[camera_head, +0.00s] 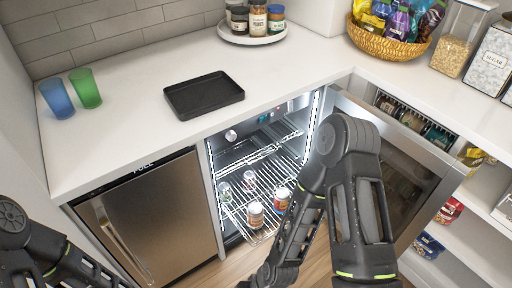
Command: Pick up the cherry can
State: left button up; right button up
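Several cans stand on a pulled-out wire rack (237,222) of the open mini fridge. Near the front are an orange-brown and white can (255,215) and, to its right, a can with red and orange (281,199). Further back are a pale can with pinkish marks (249,181) and a greenish one (225,192). The labels are too small to tell which is cherry. My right arm bends down in front of the fridge, just right of the cans; its fingertips are out of the picture. My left arm shows at lower left, its gripper out of view.
The fridge door (405,185) stands open to the right. A closed steel appliance (150,215) is left of the fridge. On the counter are a black tray (204,94), blue (57,98) and green (86,88) cups, and a snack basket (390,42).

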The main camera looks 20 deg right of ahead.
aim_at(282, 196)
jog(key=i+l+z, duration=0.15)
jog(key=l+z, duration=0.15)
jog(key=i+l+z, duration=0.15)
jog(key=l+z, duration=0.2)
jog(key=l, duration=0.15)
jog(key=i+l+z, duration=0.45)
jog(key=l+z, duration=0.2)
